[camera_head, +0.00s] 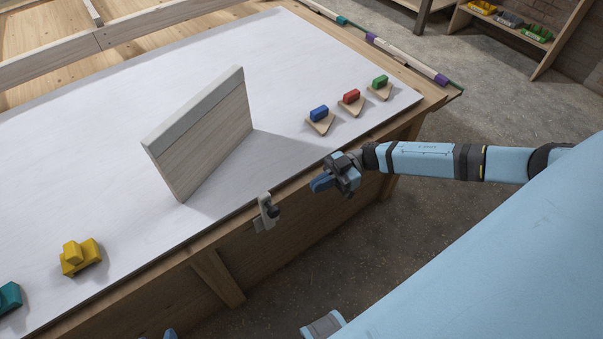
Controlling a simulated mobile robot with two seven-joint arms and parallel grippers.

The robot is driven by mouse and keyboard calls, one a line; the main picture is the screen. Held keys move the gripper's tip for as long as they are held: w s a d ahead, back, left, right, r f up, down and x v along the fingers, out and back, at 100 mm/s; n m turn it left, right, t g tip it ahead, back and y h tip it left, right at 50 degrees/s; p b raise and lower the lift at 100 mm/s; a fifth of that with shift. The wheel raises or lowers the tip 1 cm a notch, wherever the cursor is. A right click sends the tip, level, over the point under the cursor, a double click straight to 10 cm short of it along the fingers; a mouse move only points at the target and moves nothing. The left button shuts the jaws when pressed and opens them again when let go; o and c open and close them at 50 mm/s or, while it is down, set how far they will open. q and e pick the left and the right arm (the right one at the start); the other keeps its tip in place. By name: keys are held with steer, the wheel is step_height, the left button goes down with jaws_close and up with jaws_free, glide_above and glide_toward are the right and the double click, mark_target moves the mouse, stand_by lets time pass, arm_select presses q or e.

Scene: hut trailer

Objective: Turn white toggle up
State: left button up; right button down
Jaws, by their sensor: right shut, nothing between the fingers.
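A small pale grey-white fitting with a dark knob (266,212) sits on the front edge of the workbench. It is the only thing here that resembles a white toggle, and its exact position is too small to tell. My right gripper (321,183) is shut and empty, with its blue fingers together. It is just off the bench edge, to the right of the fitting and apart from it. A small blue tip (170,334) at the bottom edge may be part of my left gripper; the rest is cut off.
A white sheet (90,150) covers the bench. An upright wooden panel (205,135) stands behind the fitting. Blue (319,113), red (351,96) and green (380,81) blocks on wooden bases are at the right; yellow blocks (80,256) are at the left. The floor beside the bench is clear.

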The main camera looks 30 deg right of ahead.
steer(key=d, duration=0.4)
steer(key=shift+s+d+r, duration=0.1)
steer(key=shift+d+r, duration=0.15)
steer(key=shift+r, duration=0.15)
steer(key=shift+d, duration=0.1)
